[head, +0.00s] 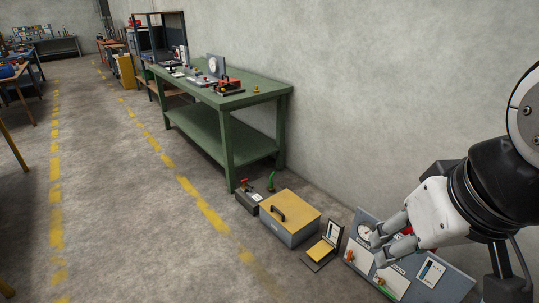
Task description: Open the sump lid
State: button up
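A grey box (283,233) with a flat tan-yellow lid (297,209) stands on the floor in the head view, right of the green bench; I take it to be the sump. The lid lies level on the box and looks closed. A black handle (278,213) sits on the lid near its left edge. My gripper (375,250) is at the right, its two grey fingers apart with nothing seen between them. It is well to the right of the lid, in front of a grey panel, and does not touch the lid.
The grey panel (447,285) carries labels and small coloured parts. A small hinged item with a yellow pad (320,250) stands between it and the box. A dark block with a red part (247,200) is left of the box. The floor (150,240) at left is clear.

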aim_at(291, 211)
jog(key=i+j, duration=0.4)
jog(key=i, duration=0.25)
jog(key=i+j, duration=0.4)
jog(key=i, duration=0.2)
jog(key=i+j, duration=0.35)
jog(key=i, duration=0.3)
jog(key=i+j+z, duration=0.1)
jog(key=i+j, duration=0.3)
jog(key=i, duration=0.2)
